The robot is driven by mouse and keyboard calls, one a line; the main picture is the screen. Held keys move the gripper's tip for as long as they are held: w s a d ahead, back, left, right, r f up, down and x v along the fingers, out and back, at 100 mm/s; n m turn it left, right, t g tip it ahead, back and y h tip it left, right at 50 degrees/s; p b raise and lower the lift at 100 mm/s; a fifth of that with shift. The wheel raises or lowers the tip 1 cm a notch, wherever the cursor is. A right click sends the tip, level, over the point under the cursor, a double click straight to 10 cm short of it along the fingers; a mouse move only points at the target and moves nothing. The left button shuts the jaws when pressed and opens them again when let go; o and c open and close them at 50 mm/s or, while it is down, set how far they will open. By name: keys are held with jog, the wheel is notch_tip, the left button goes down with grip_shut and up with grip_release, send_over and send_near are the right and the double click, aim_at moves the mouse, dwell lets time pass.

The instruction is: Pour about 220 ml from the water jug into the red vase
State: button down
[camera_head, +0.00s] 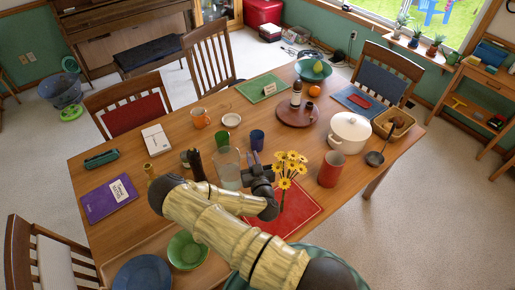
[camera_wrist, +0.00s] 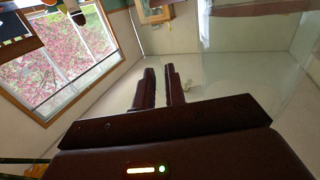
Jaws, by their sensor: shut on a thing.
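The water jug (camera_head: 228,168) is a clear glass vessel standing upright on the table, as far as I can see, left of my gripper. My gripper (camera_head: 254,170) is at the jug's right side, shut on it. In the wrist view the dark fingers (camera_wrist: 158,88) are close together, and the jug's see-through wall (camera_wrist: 245,75) fills much of the right side. The water level cannot be made out. The red vase (camera_head: 332,169) is a plain upright cylinder to the right of my gripper, apart from it. Its inside is not clear.
Yellow flowers (camera_head: 290,166) stand between my gripper and the vase, above a red mat (camera_head: 303,208). A dark bottle (camera_head: 195,165) and blue cup (camera_head: 257,140) are near the jug. A white pot (camera_head: 350,132) stands behind the vase; a green bowl (camera_head: 187,250) is in front.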

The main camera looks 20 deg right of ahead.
aim_at(237, 169)
jog(key=shift+s+a+r+n+y+p, duration=0.2)
jog(key=shift+s+a+r+y+p, duration=0.1)
jog(key=shift+s+a+r+p, duration=0.25)
jog(key=shift+s+a+r+n+y+p, duration=0.25)
jog(key=shift+s+a+y+p, duration=0.1)
jog(key=shift+s+a, duration=0.2)
